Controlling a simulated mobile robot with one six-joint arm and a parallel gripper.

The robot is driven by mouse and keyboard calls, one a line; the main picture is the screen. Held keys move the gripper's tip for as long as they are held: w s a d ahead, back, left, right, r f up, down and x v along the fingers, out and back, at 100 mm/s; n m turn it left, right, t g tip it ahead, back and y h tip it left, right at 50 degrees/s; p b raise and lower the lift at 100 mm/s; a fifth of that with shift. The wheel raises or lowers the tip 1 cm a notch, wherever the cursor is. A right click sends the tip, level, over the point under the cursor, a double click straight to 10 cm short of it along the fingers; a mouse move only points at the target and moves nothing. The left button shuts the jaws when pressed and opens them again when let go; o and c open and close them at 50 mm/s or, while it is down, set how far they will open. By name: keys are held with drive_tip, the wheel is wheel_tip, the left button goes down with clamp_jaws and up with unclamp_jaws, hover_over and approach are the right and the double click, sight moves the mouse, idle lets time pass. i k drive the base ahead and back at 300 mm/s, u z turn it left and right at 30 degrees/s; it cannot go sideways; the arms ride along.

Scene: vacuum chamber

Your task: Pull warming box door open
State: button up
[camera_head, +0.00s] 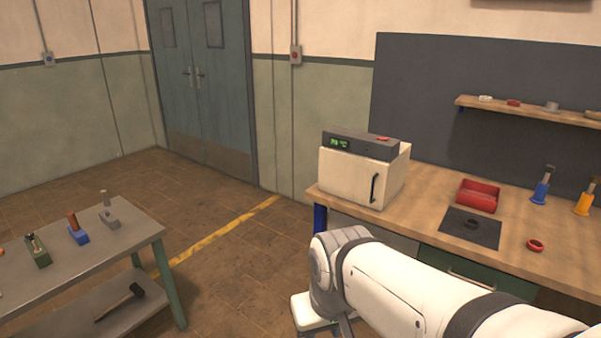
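The warming box (362,169) is a cream box with a dark top panel and a green display, standing at the left end of the wooden workbench. Its door (346,178) faces me and looks shut, with a dark vertical handle (374,188) on its right side. My white arm reaches in from the lower right and bends down below and in front of the box. The end of my arm (338,326) is mostly cut off by the bottom edge, so my gripper's fingers do not show. No contact with the handle is visible.
The workbench (420,205) holds a red bin (478,196), a dark mat (470,228), a red ring (535,245) and blue and yellow tools. A grey table (75,262) with several small tools stands at left. The floor between is clear.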

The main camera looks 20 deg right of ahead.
sight(362, 182)
drive_tip(key=z, duration=0.3)
drive_tip(key=i, duration=1.45)
drive_tip(key=z, duration=0.8)
drive_tip(key=k, duration=0.7)
drive_tip(key=z, duration=0.15)
drive_tip(key=i, duration=0.8)
drive_tip(key=u, duration=0.1)
